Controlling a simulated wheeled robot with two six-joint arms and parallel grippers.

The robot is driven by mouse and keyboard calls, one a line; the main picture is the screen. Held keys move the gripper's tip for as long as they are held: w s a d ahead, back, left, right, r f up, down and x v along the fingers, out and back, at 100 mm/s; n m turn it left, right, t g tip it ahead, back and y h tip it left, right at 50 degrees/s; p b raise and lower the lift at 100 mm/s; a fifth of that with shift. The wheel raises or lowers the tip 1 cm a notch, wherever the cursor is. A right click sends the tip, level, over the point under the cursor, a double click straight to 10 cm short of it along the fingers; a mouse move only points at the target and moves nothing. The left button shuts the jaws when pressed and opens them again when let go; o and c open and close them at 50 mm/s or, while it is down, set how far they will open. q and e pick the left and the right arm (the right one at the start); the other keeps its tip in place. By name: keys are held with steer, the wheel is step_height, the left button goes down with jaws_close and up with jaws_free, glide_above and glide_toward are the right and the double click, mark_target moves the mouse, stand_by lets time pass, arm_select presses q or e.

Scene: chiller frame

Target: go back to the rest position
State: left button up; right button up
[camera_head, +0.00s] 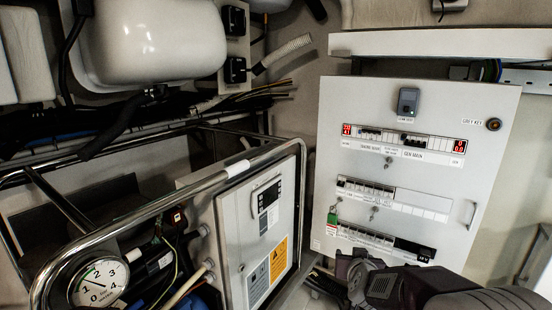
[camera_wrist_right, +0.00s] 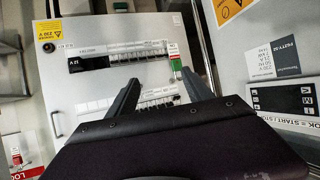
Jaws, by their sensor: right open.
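My right arm comes in at the lower right of the head view, with its gripper (camera_head: 352,268) in front of the lower part of the white switch panel (camera_head: 400,225). In the right wrist view the two dark fingers of this gripper (camera_wrist_right: 160,82) are apart, with nothing visible between them. The panel (camera_wrist_right: 110,27) lies beyond the fingers and appears upside down there. A green tag (camera_head: 332,217) hangs at the panel's left edge; it also shows in the wrist view (camera_wrist_right: 177,64), near a fingertip. My left gripper is not in view.
A chrome tube frame (camera_head: 150,222) surrounds a grey control box (camera_head: 262,225) and a pressure gauge (camera_head: 98,282) at the left. A white tank (camera_head: 155,40) and cables are above. The panel has a handle (camera_head: 471,214) at its right.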

steer(key=s+a+f+n+g+y, duration=0.15)
steer(key=s+f+g, duration=0.35)
steer(key=s+f, duration=0.5)
steer(key=s+a+f+n+g+y, duration=0.15)
steer(key=s+f+g, duration=0.35)
steer(key=s, duration=1)
step_height(320, 180, up, 12)
steer(key=s+m+g+p, duration=0.1)
steer(key=p, duration=1.1)
steer(key=shift+a, duration=0.25)
